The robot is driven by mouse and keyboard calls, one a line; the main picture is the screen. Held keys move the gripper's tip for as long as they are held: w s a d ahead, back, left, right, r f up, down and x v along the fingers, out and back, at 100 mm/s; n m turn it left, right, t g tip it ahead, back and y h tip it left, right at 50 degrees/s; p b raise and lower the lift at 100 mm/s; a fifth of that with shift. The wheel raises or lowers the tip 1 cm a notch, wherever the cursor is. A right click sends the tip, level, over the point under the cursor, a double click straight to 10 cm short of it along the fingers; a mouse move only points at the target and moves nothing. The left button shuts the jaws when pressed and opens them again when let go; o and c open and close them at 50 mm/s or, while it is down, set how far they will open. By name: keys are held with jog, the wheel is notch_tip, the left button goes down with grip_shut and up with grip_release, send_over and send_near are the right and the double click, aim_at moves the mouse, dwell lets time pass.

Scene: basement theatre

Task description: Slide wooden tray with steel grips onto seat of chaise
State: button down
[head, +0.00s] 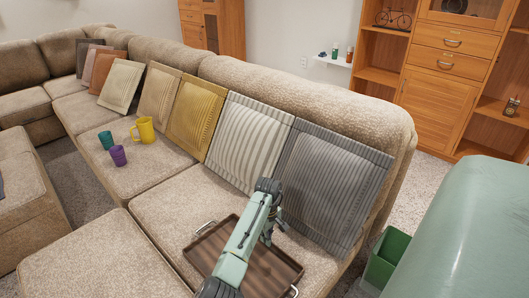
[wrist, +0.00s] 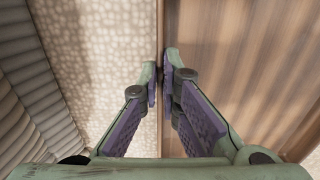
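The wooden tray (head: 284,262) is dark brown, with a steel grip (head: 204,228) on its left end and another (head: 294,291) at its near right. It lies on the beige sofa seat (head: 180,210), partly hidden by my arm. My gripper (head: 270,232) is over the tray's far side. In the wrist view, my gripper (wrist: 160,75) has its fingertips close together on either side of the tray's thin side wall, with the tray floor (wrist: 240,60) to the right. A beige block (head: 100,262) extends forward at lower left, apparently the chaise; its seat looks clear.
A striped grey cushion (head: 332,178) and a striped cream cushion (head: 248,140) lean on the backrest behind the tray. A yellow mug (head: 145,130), a teal cup (head: 106,139) and a purple cup (head: 118,155) stand on the seat further left. A green bin (head: 386,258) is at right.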

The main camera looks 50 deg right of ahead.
jog(key=shift+d+f+b, duration=0.2)
jog(key=shift+d+b, duration=0.25)
jog(key=shift+b, duration=0.15)
jog(key=shift+d+b, duration=0.9)
jog(key=d+b, duration=0.4)
jog(key=b, duration=0.1)
jog(key=shift+w+d+b, duration=0.15)
jog(key=shift+b, duration=0.25)
jog(key=shift+d+r+b, duration=0.1)
jog(key=shift+d+b, duration=0.2)
jog(key=shift+b, duration=0.05)
jog(key=shift+r, duration=0.1)
jog(key=c, duration=1.7)
grip_release()
